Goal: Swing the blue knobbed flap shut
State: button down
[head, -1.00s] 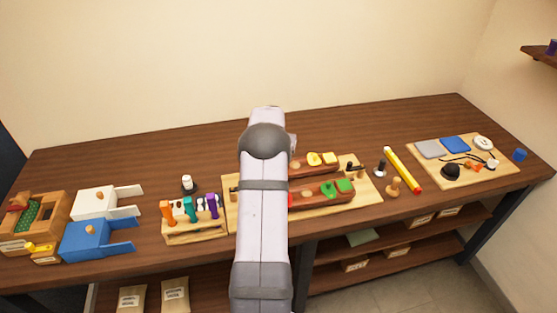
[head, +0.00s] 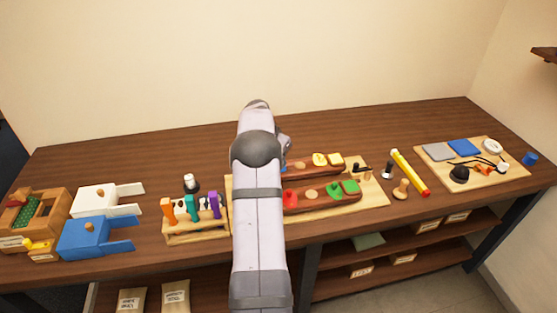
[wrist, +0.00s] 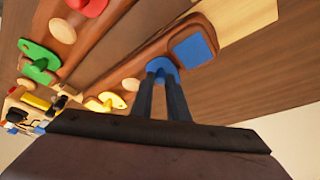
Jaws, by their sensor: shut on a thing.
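The blue knobbed flap (wrist: 164,66) lies on the back wooden bar (wrist: 137,56), beside a flat blue square (wrist: 192,50). My gripper (wrist: 160,80) is shut on the flap's knob in the wrist view; its dark fingers cover most of the knob. How far the flap is swung cannot be told. In the head view my arm hides the gripper and most of the flap. The same bar carries a yellow knobbed flap (head: 320,160) and a wooden disc (head: 299,167).
The front bar, close by, carries a red knobbed flap (head: 291,197) and a green one (head: 336,190). A tool rack (head: 197,231) stands to the left. A yellow stick (head: 410,172) lies to the right. The table behind the bars is clear.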

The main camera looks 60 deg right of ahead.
jog(key=c, duration=1.7)
grip_release()
jog(key=shift+c, duration=0.2)
jog(key=shift+r, duration=0.1)
jog(key=b+v, duration=0.2)
jog(key=v, duration=0.5)
jog(key=shift+b, duration=0.3)
jog(key=shift+a, duration=0.15)
